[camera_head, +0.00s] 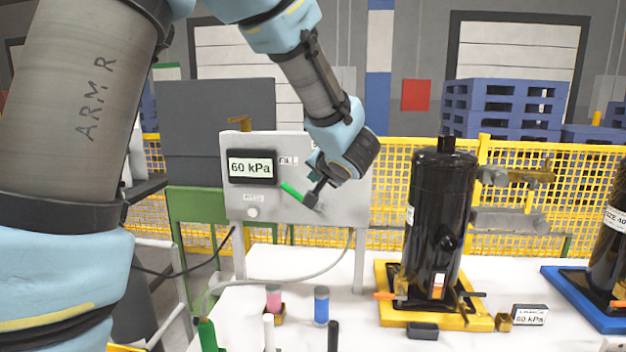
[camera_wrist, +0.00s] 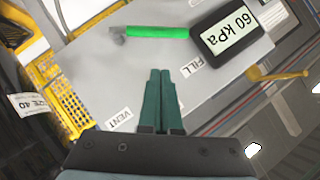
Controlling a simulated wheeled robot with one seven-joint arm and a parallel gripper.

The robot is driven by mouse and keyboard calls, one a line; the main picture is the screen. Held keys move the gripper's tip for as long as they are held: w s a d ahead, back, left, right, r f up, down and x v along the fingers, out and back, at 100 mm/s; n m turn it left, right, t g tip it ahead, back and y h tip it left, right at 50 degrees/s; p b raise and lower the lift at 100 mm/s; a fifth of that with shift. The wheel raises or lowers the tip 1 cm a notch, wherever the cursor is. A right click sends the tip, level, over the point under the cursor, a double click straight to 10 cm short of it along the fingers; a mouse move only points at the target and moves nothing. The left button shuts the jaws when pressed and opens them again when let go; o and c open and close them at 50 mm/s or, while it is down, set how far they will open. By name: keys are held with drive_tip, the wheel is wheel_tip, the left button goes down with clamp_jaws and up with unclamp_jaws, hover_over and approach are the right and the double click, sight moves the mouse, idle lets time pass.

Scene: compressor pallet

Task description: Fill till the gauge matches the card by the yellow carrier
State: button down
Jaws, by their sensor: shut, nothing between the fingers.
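The gauge (camera_head: 250,167) on the grey panel (camera_head: 335,212) reads 60 kPa; it also shows upside down in the wrist view (camera_wrist: 232,32). The card (camera_head: 529,315) beside the yellow carrier (camera_head: 388,312) reads 60 kPa. The green lever (camera_head: 292,190) on the panel points left toward the gauge from a dark pivot; it also shows in the wrist view (camera_wrist: 155,32).
A black compressor (camera_head: 437,220) stands upright on the yellow carrier. A blue carrier (camera_head: 575,295) with another compressor is at the right edge. Pink-topped (camera_head: 274,298) and blue (camera_head: 321,305) cylinders stand on the white table in front. A hose (camera_head: 290,278) runs across the table below the panel.

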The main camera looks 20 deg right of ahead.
drive_tip(key=v, duration=0.5)
drive_tip(key=s+d+m+g+h+b, duration=0.25)
drive_tip(key=d+m+h, duration=0.45)
drive_tip(key=d+m, duration=0.5)
drive_tip(key=s+f+m+g, duration=0.45)
drive_tip(key=f+m, duration=0.35)
drive_tip(key=m, duration=0.3)
drive_tip(key=w+a+f+m+y+b, duration=0.2)
drive_tip(key=w+a+f+m+y, duration=0.1)
drive_tip(key=a+m+y, duration=0.3)
drive_tip(key=w+a+r+m+t+y, duration=0.3)
drive_tip(key=w+a+r+m+t, duration=0.15)
drive_tip(key=w+a, duration=0.45)
drive_tip(key=s+a+f+x, duration=0.1)
drive_tip(key=x, duration=0.9)
drive_tip(key=shift+m, duration=0.45)
drive_tip(key=shift+s+d+r+p, duration=0.15)
drive_tip(key=shift+d+r+p, duration=0.4)
drive_tip(key=shift+r, duration=0.35)
drive_tip(key=shift+s+d+r+p, duration=0.15)
drive_tip(key=shift+d+r+p, duration=0.35)
drive_tip(key=shift+r, duration=0.4)
